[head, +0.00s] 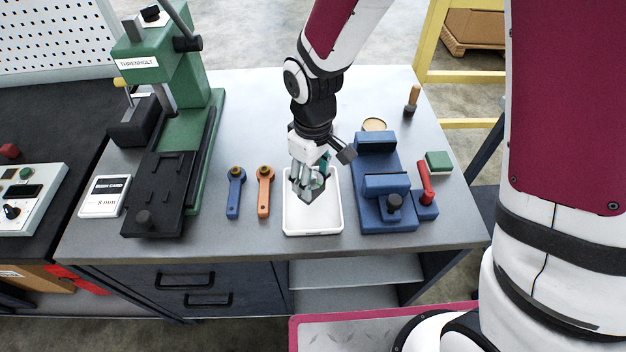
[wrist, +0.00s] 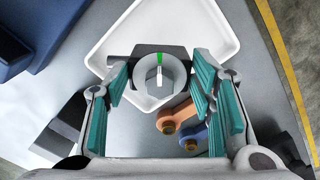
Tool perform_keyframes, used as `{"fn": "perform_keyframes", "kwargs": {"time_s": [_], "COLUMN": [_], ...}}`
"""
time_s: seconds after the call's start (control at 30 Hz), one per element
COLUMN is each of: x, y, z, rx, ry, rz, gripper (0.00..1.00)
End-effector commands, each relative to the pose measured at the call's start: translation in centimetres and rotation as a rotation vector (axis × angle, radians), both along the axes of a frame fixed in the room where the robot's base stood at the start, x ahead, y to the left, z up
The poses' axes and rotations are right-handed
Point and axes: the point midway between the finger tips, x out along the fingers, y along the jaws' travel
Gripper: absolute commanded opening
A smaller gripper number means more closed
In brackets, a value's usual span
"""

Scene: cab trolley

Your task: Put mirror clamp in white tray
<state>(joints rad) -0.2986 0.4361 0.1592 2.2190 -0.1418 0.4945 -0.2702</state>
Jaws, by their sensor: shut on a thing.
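The mirror clamp is a dark grey piece with a pale round knob (wrist: 159,77) marked in green. It sits between the fingertips of my gripper (wrist: 160,70), whose teal pads are shut on it. In the head view my gripper (head: 308,184) points down over the white tray, with the dark clamp (head: 313,194) at its tips. The clamp seems to be above the tray floor; the exact gap is unclear.
A blue spanner-like handle (head: 235,197) and an orange one (head: 265,195) lie left of the tray. A green press (head: 180,120) stands at the left. Bare grey bench lies in front.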

Motion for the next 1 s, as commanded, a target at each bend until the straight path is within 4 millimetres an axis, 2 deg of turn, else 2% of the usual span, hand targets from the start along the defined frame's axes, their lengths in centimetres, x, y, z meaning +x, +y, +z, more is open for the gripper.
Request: {"fn": "perform_keyframes", "kwargs": {"time_s": [0.1, 0.2, 0.6, 0.63, 0.7, 0.73, 1.0], "x": [-0.2, -0.1, -0.1, -0.1, -0.1, -0.1, -0.1], "y": [0.0, 0.0, 0.0, 0.0, 0.0, 0.0, 0.0], "z": [-1.6, -2.3, -2.8, -2.9, -2.8, -2.8, -2.8], "rx": [-0.002, -0.001, -0.001, -0.001, -0.001, -0.001, -0.001], "ry": [0.004, 0.001, 0.001, 0.001, 0.001, 0.001, 0.001], "rz": [0.002, 0.002, 0.001, 0.001, 0.001, 0.001, 0.001], "gripper": [0.06, 0.06, 0.06, 0.52, 0.68, 0.7, 0.7]}}
